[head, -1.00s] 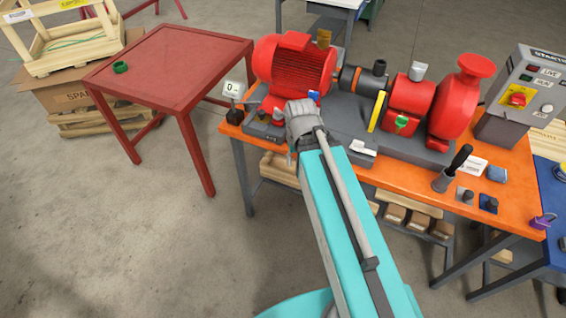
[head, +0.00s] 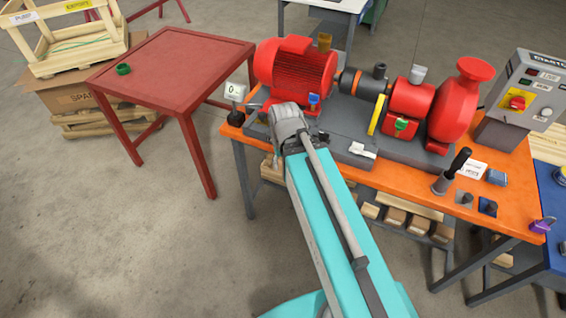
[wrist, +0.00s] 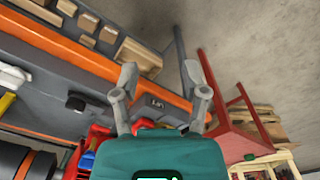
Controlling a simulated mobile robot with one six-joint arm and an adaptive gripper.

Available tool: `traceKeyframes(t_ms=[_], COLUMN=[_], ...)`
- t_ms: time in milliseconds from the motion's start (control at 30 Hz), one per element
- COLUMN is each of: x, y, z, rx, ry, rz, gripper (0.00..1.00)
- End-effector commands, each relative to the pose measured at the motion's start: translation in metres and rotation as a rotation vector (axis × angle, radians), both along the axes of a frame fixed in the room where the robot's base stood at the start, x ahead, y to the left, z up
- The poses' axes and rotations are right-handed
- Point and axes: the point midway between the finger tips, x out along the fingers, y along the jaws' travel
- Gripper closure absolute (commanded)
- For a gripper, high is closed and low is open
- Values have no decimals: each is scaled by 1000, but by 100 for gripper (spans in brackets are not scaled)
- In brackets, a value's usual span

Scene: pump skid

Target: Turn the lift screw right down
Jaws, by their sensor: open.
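My gripper (wrist: 158,78) is open in the wrist view, with its two fingers apart and nothing gripped. A small dark block with a pale marking (wrist: 157,103) shows between and beyond the fingers, on the grey base near the orange bench edge. I cannot tell whether it belongs to the lift screw. The red motor (head: 296,66) stands on the grey base plate (head: 342,118) in the head view. My arm's grey end covers the near left motor foot there, hiding my fingers. I cannot make out the lift screw itself in either view.
An indicator with a white "0" face (head: 234,91) stands at the left end of the orange bench (head: 401,188). A red pump (head: 458,100), a dark-handled tool in a holder (head: 450,172) and a control box (head: 524,91) are to the right. A red table (head: 170,62) stands left.

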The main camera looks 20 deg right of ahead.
Motion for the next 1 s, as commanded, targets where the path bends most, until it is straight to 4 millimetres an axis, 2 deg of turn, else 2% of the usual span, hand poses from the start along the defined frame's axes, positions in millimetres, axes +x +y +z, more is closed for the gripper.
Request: traceKeyframes(t_ms=[67,200,300,433,567,1000], x=[0,3,13,38,77,232], y=[0,0,-1,-6,-12,-46], z=[0,1,4,12,24,69], rx=[0,0,0,0,0,1], ry=[0,0,0,0,0,-1], rz=[0,-9,-39,-130,-275,-917], gripper=[43,17,0,0,0,0])
